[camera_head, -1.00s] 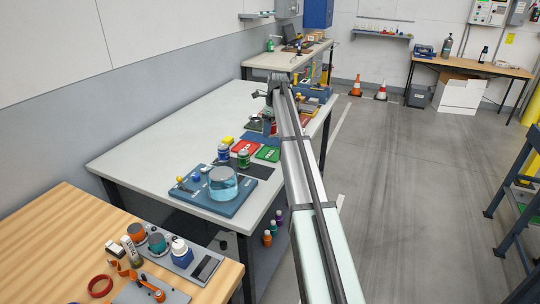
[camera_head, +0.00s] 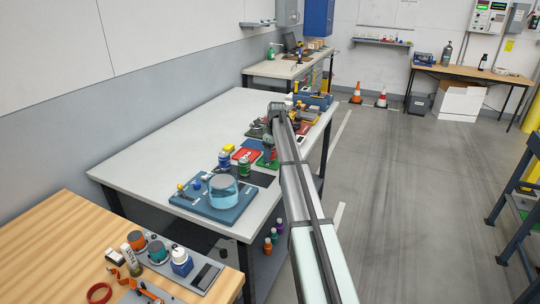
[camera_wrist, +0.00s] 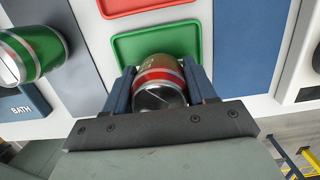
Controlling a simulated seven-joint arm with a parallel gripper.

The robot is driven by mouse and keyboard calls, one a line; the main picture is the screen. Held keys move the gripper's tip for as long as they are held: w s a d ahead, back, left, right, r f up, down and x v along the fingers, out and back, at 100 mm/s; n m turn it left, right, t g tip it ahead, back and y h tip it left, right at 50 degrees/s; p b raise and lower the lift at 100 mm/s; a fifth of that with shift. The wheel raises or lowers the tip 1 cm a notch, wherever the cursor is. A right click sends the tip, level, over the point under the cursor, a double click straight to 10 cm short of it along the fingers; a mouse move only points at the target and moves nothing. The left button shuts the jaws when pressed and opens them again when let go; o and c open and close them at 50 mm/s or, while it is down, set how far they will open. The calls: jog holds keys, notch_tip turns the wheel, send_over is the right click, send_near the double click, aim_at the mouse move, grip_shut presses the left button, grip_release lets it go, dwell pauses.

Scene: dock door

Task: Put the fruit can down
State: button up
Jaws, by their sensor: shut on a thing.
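The fruit can (camera_wrist: 160,82), with a red band and a brownish-gold band, is between the two blue fingers of my gripper (camera_wrist: 162,90) in the wrist view. My gripper is shut on it, its grey end facing the camera. Behind the can lies a green tray (camera_wrist: 125,48); whether the can touches it I cannot tell. In the head view my gripper (camera_head: 269,152) is over the green tray (camera_head: 262,164), which it partly covers, and the can is hard to make out.
A red tray (camera_head: 245,153) lies beside the green one. A green can (camera_head: 244,167) and a blue can (camera_head: 224,160) stand close by. A clear vessel of blue liquid (camera_head: 223,192) stands on a blue board. The left side of the grey table (camera_head: 175,140) is bare.

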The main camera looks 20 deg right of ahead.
jog(key=shift+f, duration=0.35)
jog(key=shift+f, duration=0.1)
jog(key=o, duration=1)
jog(key=r, duration=0.4)
jog(key=s+d+r, duration=0.1)
jog(key=r, duration=0.7)
jog(key=shift+s+d, duration=0.15)
